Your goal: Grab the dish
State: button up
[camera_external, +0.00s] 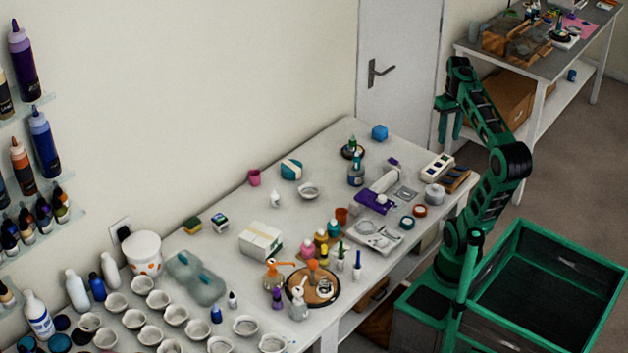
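Several things here could be the dish. A small pale round dish (308,191) sits alone towards the back of the white table (225,263), right of a pink cup. Several similar pale dishes stand in rows at the table's near left, one of them a dish (246,326) close to the front edge. My gripper (448,138) hangs from the raised green arm beyond the table's far right end, high up and away from all the dishes. It is small in the picture, and I cannot tell whether its fingers are apart.
A round tray (325,298) with bottles, a white box (261,241) and several small bottles crowd the table's middle. The back middle has some bare surface. A green-rimmed bin (545,235) is at the right.

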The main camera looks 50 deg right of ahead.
jog(key=w+d+f+n, duration=0.25)
jog(key=w+n, duration=0.25)
jog(key=w, duration=0.4)
jog(key=w+d+f+n, duration=0.2)
jog(key=w+f+n, duration=0.2)
jog(key=w, duration=0.5)
jog(key=w+a+f+n+g+h, duration=0.1)
jog(key=w+a+f+n+h, duration=0.1)
jog(key=w+a+n, duration=0.45)
jog(key=w+a+f+n+h, duration=0.1)
jog(key=w+f+n+h, duration=0.2)
jog(key=w, duration=0.6)
jog(key=w+a+r+n+t+h, duration=0.1)
jog(key=w+a+r+n+h, duration=0.1)
jog(key=w+a+n, duration=0.3)
jog(key=w+a+r+n+t+h, duration=0.1)
jog(key=a+n+t+h, duration=0.1)
jog(key=a, duration=0.6)
jog(key=s+a+r+n+t+h, duration=0.1)
jog(key=a+r+n+t+h, duration=0.2)
jog(key=a, duration=0.7)
jog(key=a+r+n+t, duration=0.2)
jog(key=a+r+n, duration=0.35)
jog(key=a, duration=0.35)
jog(key=m, duration=0.1)
send_near(302, 188)
jog(key=shift+x, duration=4.05)
jog(key=shift+s, duration=0.1)
